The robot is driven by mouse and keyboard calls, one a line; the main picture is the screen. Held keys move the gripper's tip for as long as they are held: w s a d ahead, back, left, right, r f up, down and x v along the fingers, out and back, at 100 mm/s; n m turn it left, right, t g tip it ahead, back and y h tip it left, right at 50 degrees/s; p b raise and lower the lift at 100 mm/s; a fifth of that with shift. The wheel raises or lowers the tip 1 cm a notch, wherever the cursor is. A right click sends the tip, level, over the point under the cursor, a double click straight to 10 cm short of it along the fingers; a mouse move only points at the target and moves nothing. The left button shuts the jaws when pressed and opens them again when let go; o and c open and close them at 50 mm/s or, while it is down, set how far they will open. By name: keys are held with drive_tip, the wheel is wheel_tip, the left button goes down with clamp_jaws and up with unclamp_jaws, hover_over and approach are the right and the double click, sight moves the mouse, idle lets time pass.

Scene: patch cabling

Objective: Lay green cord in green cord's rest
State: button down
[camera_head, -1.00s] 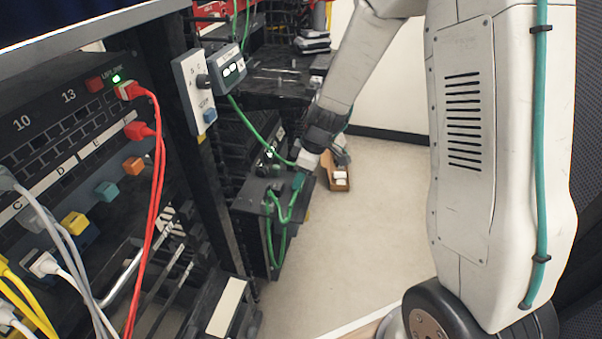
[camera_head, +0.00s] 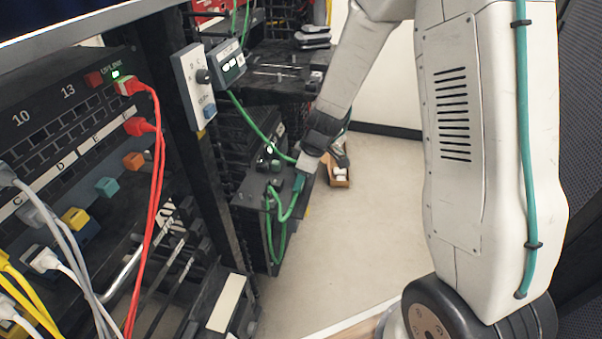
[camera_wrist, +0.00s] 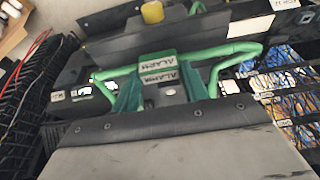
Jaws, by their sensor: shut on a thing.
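The green cord (camera_head: 262,136) runs from a small grey box down to my gripper (camera_head: 302,172), and a part of it hangs in loops (camera_head: 282,215) against a black unit. In the wrist view the green cord (camera_wrist: 232,50) comes in from both sides to a green piece labelled ALARM (camera_wrist: 158,72). This piece sits between the teal fingers of my gripper (camera_wrist: 160,92), which is shut on the cord. I cannot make out the cord's rest for certain in either view.
The black unit (camera_head: 250,222) stands just left of my gripper. A patch panel with red cables (camera_head: 158,190), grey, white and yellow cables is at the left. The floor (camera_head: 350,250) in the middle is clear.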

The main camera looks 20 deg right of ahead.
drive_tip(key=shift+f, duration=0.55)
drive_tip(key=c, duration=0.7)
unclamp_jaws()
drive_tip(key=shift+o, duration=0.2)
drive_tip(key=v, duration=0.7)
drive_tip(key=shift+d+r, duration=0.15)
drive_tip(key=shift+r, duration=0.2)
drive_tip(key=shift+s, duration=0.1)
